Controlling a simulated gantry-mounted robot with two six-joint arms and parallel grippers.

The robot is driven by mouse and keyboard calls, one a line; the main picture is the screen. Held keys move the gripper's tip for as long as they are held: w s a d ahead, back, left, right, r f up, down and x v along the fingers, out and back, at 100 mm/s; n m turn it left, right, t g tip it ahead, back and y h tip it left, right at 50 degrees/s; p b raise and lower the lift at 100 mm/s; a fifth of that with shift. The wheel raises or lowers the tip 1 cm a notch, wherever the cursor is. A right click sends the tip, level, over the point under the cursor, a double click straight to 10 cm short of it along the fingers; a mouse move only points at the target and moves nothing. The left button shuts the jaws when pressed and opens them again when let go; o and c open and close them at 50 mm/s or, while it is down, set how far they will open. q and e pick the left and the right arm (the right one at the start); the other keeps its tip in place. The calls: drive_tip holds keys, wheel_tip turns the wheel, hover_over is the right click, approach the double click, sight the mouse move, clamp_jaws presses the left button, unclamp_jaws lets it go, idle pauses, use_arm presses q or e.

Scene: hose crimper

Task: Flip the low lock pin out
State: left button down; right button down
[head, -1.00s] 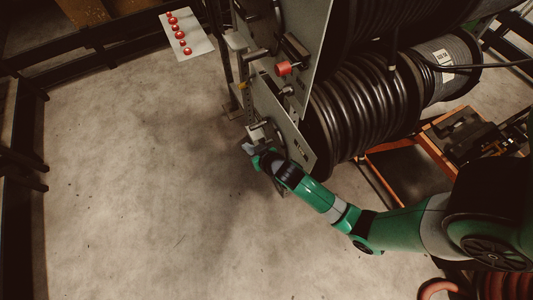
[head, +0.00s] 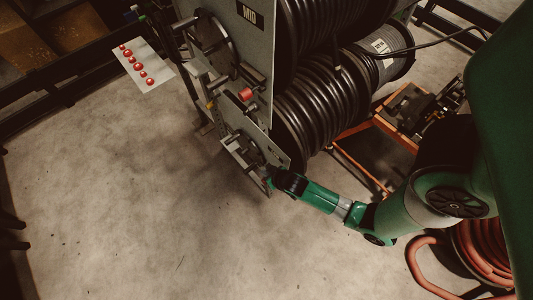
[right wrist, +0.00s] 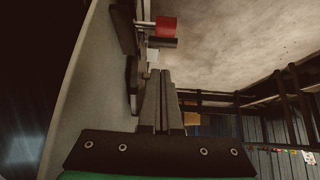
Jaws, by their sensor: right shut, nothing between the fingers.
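A red knob (head: 245,94), which looks like the end of a lock pin, sticks out from the grey panel face (head: 240,122) of the reel stand. I cannot tell from the pictures if it is the low pin. My right gripper (head: 268,174) is low by the panel's bottom corner, below the knob and apart from it. In the right wrist view, its fingers (right wrist: 162,74) are together and empty, pointing along the panel, with the red knob (right wrist: 165,26) beyond their tips. My left gripper is not in view.
A crank handle (head: 240,150) projects from the lower panel near my right gripper. A hub wheel (head: 212,45) sits on the upper plate marked MID. Black hose reels (head: 318,105) stand behind. An orange-framed cart (head: 343,146) is at right.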

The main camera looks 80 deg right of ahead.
drive_tip(key=b+x, duration=0.4)
drive_tip(key=x, duration=0.4)
drive_tip(key=s+a, duration=0.2)
drive_tip(key=s, duration=0.1)
drive_tip(key=shift+s+a+r+p, duration=0.1)
drive_tip(key=shift+s+a+p, duration=0.15)
drive_tip(key=shift+p, duration=0.1)
drive_tip(key=shift+w, duration=0.15)
drive_tip(key=shift+r, duration=0.1)
